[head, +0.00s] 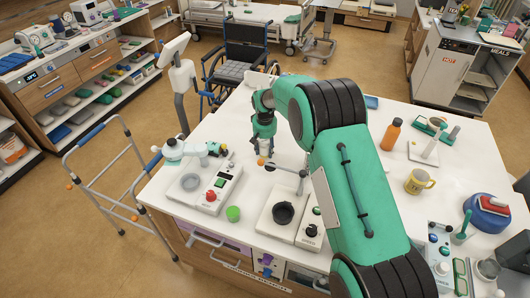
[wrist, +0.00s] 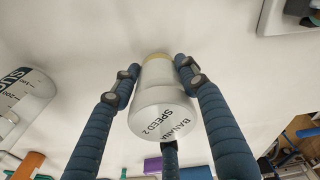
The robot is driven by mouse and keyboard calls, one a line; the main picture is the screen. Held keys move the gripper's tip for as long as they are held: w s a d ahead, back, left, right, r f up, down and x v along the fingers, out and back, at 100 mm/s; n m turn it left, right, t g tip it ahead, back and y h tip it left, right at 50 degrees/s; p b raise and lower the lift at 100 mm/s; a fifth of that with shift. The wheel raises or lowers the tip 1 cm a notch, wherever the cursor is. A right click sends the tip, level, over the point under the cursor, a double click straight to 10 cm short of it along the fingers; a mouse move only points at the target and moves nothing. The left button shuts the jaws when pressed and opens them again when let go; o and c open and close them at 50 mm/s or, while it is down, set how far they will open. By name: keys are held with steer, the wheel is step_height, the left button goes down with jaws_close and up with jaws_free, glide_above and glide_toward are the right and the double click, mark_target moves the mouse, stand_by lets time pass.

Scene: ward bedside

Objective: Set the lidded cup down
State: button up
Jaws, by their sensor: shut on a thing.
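The lidded cup (wrist: 160,100) is pale and translucent, with a yellowish band at one end and the words "BANANA SPEED 2" on the other. It sits between the blue padded fingers of my gripper (wrist: 158,78), which is shut on it. In the head view my gripper (head: 264,135) is over the white table (head: 225,150), behind the devices at the front. My fingers and arm hide most of the cup there. I cannot tell whether the cup touches the tabletop.
An orange bottle (head: 390,134) and yellow mug (head: 418,181) are to the right. A graduated container (wrist: 22,100) shows at left.

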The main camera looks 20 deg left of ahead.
mark_target(265, 141)
steer(key=shift+f, duration=0.7)
steer(key=shift+f, duration=0.15)
steer(key=o, duration=1.4)
steer(key=r, duration=0.4)
steer(key=r+p, duration=0.1)
steer(key=r, duration=0.3)
steer(key=s+r, duration=0.1)
steer(key=r, duration=0.3)
steer(key=shift+s+d+r, duration=0.1)
steer(key=shift+d, duration=0.1)
